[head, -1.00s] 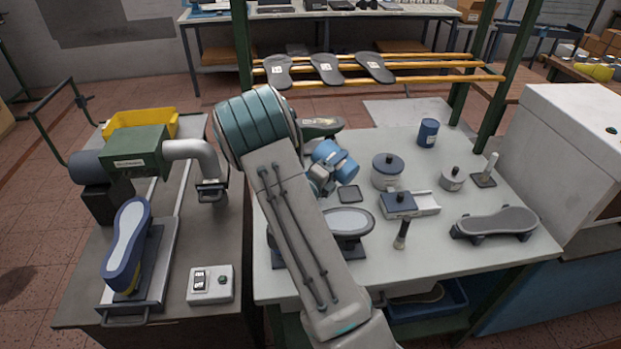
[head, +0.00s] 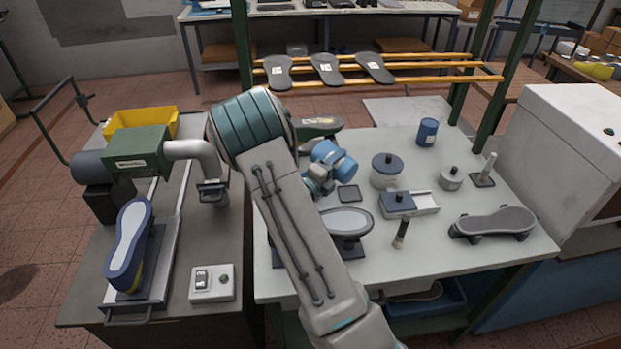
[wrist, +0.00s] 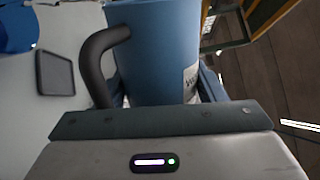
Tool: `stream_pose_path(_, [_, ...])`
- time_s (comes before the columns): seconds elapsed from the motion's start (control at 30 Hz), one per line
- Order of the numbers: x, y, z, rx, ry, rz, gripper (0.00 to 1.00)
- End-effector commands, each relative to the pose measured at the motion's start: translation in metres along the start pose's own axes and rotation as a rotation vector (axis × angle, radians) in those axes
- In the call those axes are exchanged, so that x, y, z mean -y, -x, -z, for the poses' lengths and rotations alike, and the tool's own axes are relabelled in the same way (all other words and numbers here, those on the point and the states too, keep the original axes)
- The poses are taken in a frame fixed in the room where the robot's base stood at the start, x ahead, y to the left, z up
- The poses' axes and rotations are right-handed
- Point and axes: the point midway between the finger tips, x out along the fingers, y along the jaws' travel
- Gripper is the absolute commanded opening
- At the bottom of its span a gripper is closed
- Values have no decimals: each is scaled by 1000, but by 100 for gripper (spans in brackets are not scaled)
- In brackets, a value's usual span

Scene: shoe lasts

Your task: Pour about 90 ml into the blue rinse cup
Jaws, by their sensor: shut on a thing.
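A blue cup-shaped vessel (head: 427,132), which looks like the rinse cup, stands upright at the back right of the pale table. My gripper (wrist: 163,92) is shut on a light blue jug (wrist: 160,50) with a dark curved handle and a white label at its right side. The jug fills the middle of the wrist view; its rim and contents are out of sight. In the head view my gripper (head: 318,181) is over the table, left of the cup and well apart from it. I cannot tell the jug's exact tilt or any liquid.
A grey pot with a blue lid (head: 387,170) stands between gripper and cup. A dark square pad (head: 348,194), a small lidded pot (head: 451,178) and a blue-topped block (head: 397,203) are nearby. A green machine (head: 140,152) stands left.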

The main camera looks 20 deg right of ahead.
Motion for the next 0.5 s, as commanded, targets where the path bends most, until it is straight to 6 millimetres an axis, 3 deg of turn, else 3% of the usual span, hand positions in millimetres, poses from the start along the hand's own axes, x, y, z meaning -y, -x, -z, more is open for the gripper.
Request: stream_pose_path(0.5, [0, 0, 3, 1, 41, 0, 35])
